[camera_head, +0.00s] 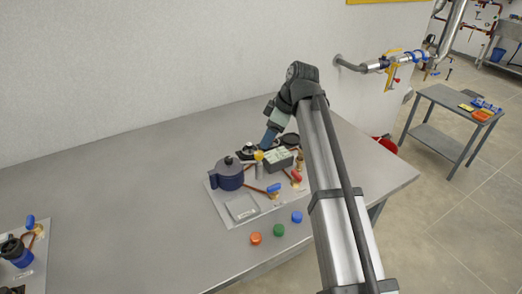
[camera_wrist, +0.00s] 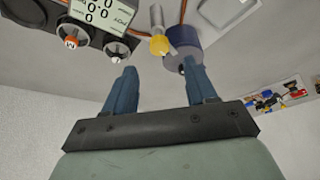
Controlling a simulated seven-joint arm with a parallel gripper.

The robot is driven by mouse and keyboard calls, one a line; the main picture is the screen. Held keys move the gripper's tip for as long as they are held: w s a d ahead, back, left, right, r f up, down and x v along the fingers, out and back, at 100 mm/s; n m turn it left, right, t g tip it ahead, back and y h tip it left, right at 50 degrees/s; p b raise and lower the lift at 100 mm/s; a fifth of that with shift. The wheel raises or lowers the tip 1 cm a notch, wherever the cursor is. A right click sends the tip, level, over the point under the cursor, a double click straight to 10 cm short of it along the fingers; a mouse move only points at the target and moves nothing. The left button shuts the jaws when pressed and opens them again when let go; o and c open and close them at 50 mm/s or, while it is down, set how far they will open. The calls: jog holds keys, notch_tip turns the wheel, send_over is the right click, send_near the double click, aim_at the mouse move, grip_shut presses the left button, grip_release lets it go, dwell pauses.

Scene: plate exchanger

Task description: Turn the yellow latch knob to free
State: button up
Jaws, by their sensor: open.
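The yellow latch knob (camera_head: 258,155) sits on a small pale post on the grey base plate (camera_head: 217,204), between a navy round pot-like housing (camera_head: 229,174) and a dark box with a display (camera_head: 279,160). In the wrist view the yellow knob (camera_wrist: 159,45) lies just beyond the fingertips, in line with the gap between them. My gripper (camera_head: 266,144) is above and close to the knob. Its two blue fingers in the wrist view (camera_wrist: 159,66) are apart with nothing between them. The wrist view does not clearly show the knob's turn angle.
The display box (camera_wrist: 97,14) carries two dials and stands close to the left finger; the navy housing (camera_wrist: 183,42) is close to the right one. Orange (camera_head: 256,238), green (camera_head: 278,230) and blue (camera_head: 297,217) caps lie in front. The left tabletop is mostly clear.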

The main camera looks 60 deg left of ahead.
aim_at(260, 153)
jog(key=x, duration=0.7)
jog(key=shift+f, duration=0.1)
jog(key=c, duration=1)
jog(key=shift+c, duration=0.2)
